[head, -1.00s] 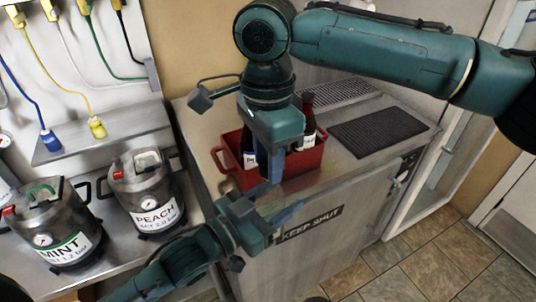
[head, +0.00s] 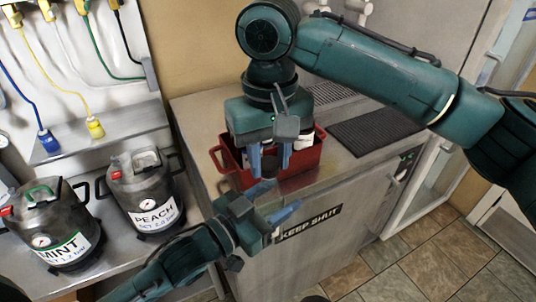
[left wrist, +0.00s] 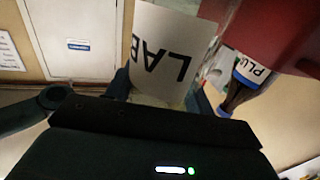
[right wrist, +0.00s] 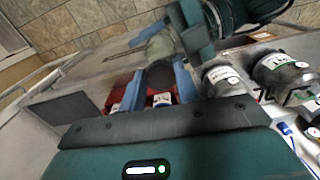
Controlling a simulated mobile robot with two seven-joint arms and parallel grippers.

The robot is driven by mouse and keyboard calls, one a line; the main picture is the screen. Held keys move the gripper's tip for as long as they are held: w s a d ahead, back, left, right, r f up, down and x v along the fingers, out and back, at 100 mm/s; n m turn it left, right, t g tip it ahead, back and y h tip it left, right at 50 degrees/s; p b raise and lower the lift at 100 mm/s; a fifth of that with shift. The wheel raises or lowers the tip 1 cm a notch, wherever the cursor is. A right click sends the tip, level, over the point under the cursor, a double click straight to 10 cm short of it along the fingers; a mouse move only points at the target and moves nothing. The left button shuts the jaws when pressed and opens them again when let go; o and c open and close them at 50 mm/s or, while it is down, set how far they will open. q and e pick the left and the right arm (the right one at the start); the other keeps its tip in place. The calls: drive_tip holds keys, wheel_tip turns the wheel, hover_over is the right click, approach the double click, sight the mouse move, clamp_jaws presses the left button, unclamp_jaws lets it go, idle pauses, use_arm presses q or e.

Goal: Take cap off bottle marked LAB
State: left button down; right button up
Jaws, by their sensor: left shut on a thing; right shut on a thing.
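The bottle marked LAB (left wrist: 172,52) fills the middle of the left wrist view, its white label upside down. My left gripper (head: 272,205) is shut on it, in front of the red crate (head: 308,158). My right gripper (head: 270,160) is just above it in the head view, pointing down. In the right wrist view its blue fingers are shut on a dark round end, which looks like the bottle's cap (right wrist: 160,76). The arms mostly hide the bottle in the head view, and cap and neck are hard to separate.
The red crate stands on the steel counter and holds other bottles; one labelled PLU... (left wrist: 246,75) shows in the left wrist view. A black mat (head: 378,130) lies to the right. MINT (head: 58,230) and PEACH (head: 148,196) kegs stand on the left.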

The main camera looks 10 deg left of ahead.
drive_tip(key=n, duration=0.4)
drive_tip(key=shift+w, duration=0.1)
drive_tip(key=n, duration=0.6)
drive_tip(key=shift+w+n, duration=0.1)
drive_tip(key=shift+n, duration=0.2)
drive_tip(key=n, duration=0.8)
drive_tip(key=shift+w+r, duration=0.1)
drive_tip(key=n, duration=0.8)
drive_tip(key=shift+w+a+n, duration=0.1)
drive_tip(key=shift+n, duration=0.3)
drive_tip(key=n, duration=0.9)
drive_tip(key=shift+a, duration=0.15)
